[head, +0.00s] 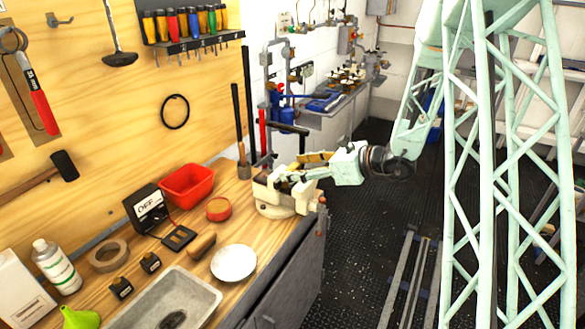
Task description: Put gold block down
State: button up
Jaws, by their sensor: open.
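My gripper (293,168) reaches in from the right, with its mint body level with the top of the pale vise (287,202) at the bench's right end. Its fingers point left and are spread apart. A gold-yellow piece (315,157) shows along the upper finger; I cannot tell whether it is the gold block or part of the gripper. The vise's jaws are partly hidden behind the gripper, so I cannot tell whether anything sits in them. No other clear gold block shows on the bench.
A red bin (187,184), a round red tin (219,209), a white plate (234,263) and a grey tray (165,301) crowd the wooden bench left of the vise. Tall dark-handled tools stand behind the vise.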

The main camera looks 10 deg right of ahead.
jog(key=p+v, duration=0.1)
jog(key=v, duration=0.9)
jog(key=shift+s+d, duration=0.15)
jog(key=shift+s, duration=0.05)
jog(key=shift+r, duration=0.1)
dwell(0.5)
